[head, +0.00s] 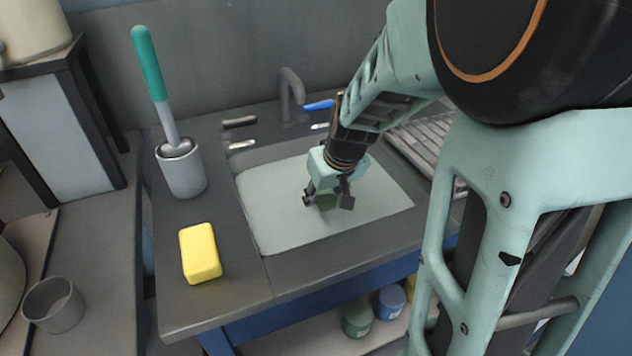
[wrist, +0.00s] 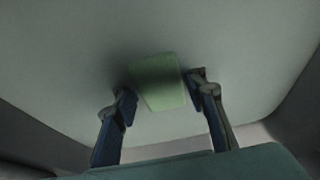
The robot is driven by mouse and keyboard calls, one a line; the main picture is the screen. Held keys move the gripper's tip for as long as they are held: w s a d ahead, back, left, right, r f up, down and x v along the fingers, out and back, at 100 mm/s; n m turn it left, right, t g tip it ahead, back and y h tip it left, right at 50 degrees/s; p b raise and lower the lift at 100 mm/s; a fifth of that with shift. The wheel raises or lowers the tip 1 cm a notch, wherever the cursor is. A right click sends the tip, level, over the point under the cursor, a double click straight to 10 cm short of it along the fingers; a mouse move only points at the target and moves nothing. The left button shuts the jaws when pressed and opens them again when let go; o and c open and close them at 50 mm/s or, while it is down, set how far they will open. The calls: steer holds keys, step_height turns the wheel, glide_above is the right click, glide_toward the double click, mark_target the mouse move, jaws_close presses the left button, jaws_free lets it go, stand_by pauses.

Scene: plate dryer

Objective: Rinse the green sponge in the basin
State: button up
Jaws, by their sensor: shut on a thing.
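The green sponge (wrist: 160,82) sits between the two fingers of my gripper (wrist: 160,92) in the wrist view, with the pale basin floor behind it. In the head view my gripper (head: 328,199) is inside the basin (head: 275,205), shut on the sponge (head: 325,201), which is partly hidden by the fingers. I cannot tell whether the sponge touches the basin floor. No water shows clearly in the basin.
A grey faucet (head: 290,92) with a blue handle (head: 318,105) stands behind the basin. A yellow sponge (head: 200,252) and a brush in a holder (head: 181,168) stand on the counter to the left. A ribbed drainboard (head: 425,140) lies to the right.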

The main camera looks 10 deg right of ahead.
step_height(320, 180, up, 14)
steer(key=p, duration=0.9)
steer(key=shift+f, duration=0.25)
steer(key=shift+f, duration=0.1)
stand_by(0.3)
